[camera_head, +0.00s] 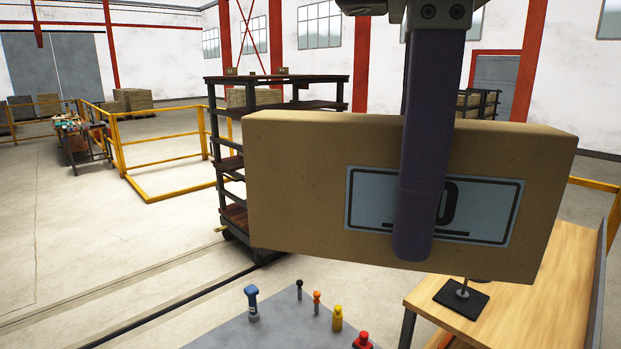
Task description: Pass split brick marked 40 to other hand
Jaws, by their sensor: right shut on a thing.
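A tan split brick (300,190) hangs large and close in the head camera view, its broad face towards me. A pale blue label on it is partly covered by a gripper finger; a 0 shows, and the digit before it is hidden. My right gripper (420,200) comes down from the top and is shut on the brick towards its right half, one dark finger across the near face. The other finger is hidden behind the brick. The brick is held up in the air, slightly tilted. My left gripper is not in view.
Below is a grey panel (235,335) with several coloured knobs and levers. A wooden table (560,270) with a black-based stand (462,298) is at the right. A dark shelf rack (228,165) stands behind the brick. Yellow railings (160,160) and open floor lie left.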

